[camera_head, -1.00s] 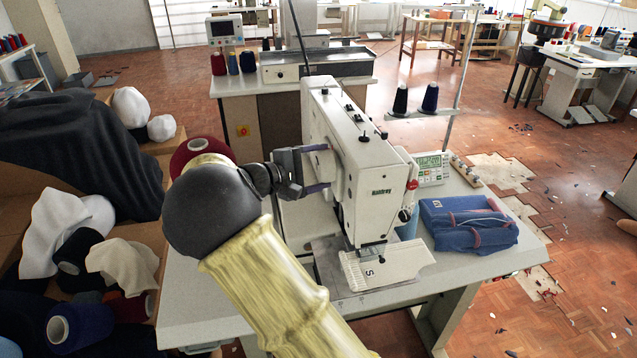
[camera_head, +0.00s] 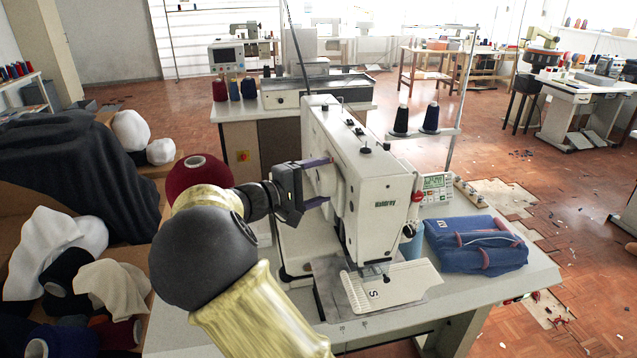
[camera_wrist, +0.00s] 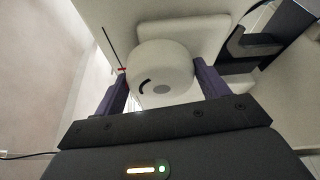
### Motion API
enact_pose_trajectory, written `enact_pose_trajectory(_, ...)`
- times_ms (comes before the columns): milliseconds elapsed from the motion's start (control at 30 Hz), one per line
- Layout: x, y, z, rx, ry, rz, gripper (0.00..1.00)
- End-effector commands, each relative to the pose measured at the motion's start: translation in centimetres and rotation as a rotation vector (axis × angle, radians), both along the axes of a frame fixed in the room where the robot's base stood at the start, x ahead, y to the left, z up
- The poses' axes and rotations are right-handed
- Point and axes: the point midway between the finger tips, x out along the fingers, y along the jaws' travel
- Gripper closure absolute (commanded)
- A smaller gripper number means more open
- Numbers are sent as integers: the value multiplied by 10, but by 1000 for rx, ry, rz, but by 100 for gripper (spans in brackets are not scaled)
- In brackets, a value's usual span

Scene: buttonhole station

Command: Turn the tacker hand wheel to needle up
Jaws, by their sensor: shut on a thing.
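The tacker (camera_head: 375,190) is a white sewing machine on a grey table. Its hand wheel (camera_wrist: 160,75) is a white round knob with a grey centre and a short black arc mark left of the centre. A small red mark (camera_wrist: 122,69) shows at the wheel's left edge. My gripper (camera_head: 318,181) reaches the machine's left side. In the wrist view, its two purple fingers (camera_wrist: 160,85) stand on either side of the wheel, shut on it. The needle area (camera_head: 375,275) is small in the head view; the needle's height cannot be told.
A blue folded garment (camera_head: 475,245) lies right of the machine, near a control panel (camera_head: 436,187). Thread cones (camera_head: 430,118) stand on a rack behind. A maroon cone (camera_head: 196,175) stands beside my arm. Cloth and cones fill a box at left.

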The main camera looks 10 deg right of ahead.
Motion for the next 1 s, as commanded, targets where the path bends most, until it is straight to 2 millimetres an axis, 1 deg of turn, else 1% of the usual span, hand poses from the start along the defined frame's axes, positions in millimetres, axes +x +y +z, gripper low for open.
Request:
enact_pose_trajectory(33, 0, 1, -1, 3, 1, 0, 23)
enact_pose_trajectory(100, 0, 1, -1, 3, 1, 0, 9)
enact_pose_trajectory(133, 0, 1, -1, 2, 1, 0, 5)
enact_pose_trajectory(433, 0, 1, -1, 1, 1, 1, 5)
enact_pose_trajectory(567, -3, 8, 0, 1, 1, 2, 5)
enact_pose_trajectory(667, -7, 21, 0, 1, 1, 4, 5)
enact_pose_trajectory(767, -14, 38, 1, 2, 0, 6, 5)
enact_pose_trajectory(1000, -32, 82, 4, 2, 0, 5, 5)
